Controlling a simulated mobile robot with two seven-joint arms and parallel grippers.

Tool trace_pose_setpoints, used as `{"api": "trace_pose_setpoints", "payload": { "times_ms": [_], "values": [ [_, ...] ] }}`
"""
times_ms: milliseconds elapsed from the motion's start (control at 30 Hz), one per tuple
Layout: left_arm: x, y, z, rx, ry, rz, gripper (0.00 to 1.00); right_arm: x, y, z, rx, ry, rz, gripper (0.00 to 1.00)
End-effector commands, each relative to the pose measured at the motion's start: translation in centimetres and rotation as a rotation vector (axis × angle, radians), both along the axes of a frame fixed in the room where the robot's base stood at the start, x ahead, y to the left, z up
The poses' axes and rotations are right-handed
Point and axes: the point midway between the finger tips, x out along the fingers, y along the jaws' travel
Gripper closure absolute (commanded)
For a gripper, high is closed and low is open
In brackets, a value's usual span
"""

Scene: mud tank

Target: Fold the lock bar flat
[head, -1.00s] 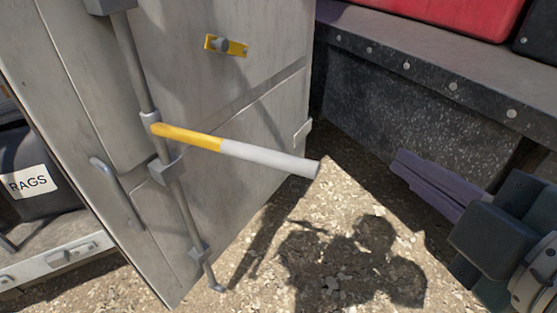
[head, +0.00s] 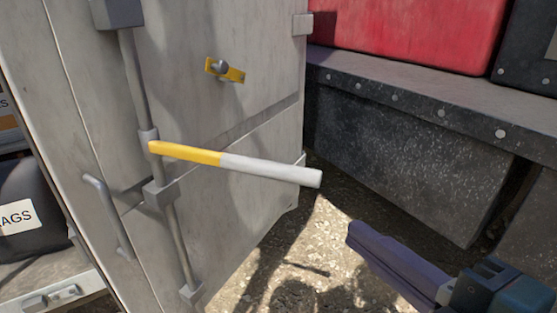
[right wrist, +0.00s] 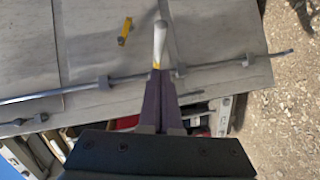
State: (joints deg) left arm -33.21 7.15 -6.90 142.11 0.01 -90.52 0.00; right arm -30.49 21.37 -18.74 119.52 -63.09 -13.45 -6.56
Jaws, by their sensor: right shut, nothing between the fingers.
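The lock bar (head: 236,165), yellow near its pivot and white toward its free end, sticks out from the grey door (head: 215,125) in the head view. It joins a vertical grey rod (head: 137,85) on the door. A yellow catch (head: 225,69) with a grey knob is fixed higher on the door. My right gripper (head: 352,232) is shut and empty, below and to the right of the bar's white end, apart from it. In the right wrist view the lock bar (right wrist: 160,42) shows beyond the purple fingers (right wrist: 159,75). My left gripper is out of view.
A speckled dark box (head: 400,150) under a riveted ledge stands to the right, with a red case (head: 410,30) above. A black bag labelled for rags (head: 30,215) sits at the left. Open gravel (head: 315,235) lies between door and box.

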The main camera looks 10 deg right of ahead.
Motion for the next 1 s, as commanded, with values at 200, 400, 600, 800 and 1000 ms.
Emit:
{"api": "trace_pose_setpoints", "payload": {
  "times_ms": [200,400,600,800,1000],
  "values": [
    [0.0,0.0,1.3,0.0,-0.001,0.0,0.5,4.0,0.9,-0.3,0.001,-0.004,-0.001,1.0],
    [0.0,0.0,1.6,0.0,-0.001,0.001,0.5,7.9,1.8,-1.2,0.001,-0.003,-0.002,1.0],
    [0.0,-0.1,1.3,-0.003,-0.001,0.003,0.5,10.3,0.5,-2.2,-0.001,-0.001,-0.002,1.0],
    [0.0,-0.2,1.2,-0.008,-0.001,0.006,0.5,11.3,-0.2,-2.5,0.002,0.0,-0.002,1.0],
    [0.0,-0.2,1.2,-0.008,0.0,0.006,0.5,11.3,-0.2,-2.5,0.002,0.001,-0.001,1.0]
  ]
}}
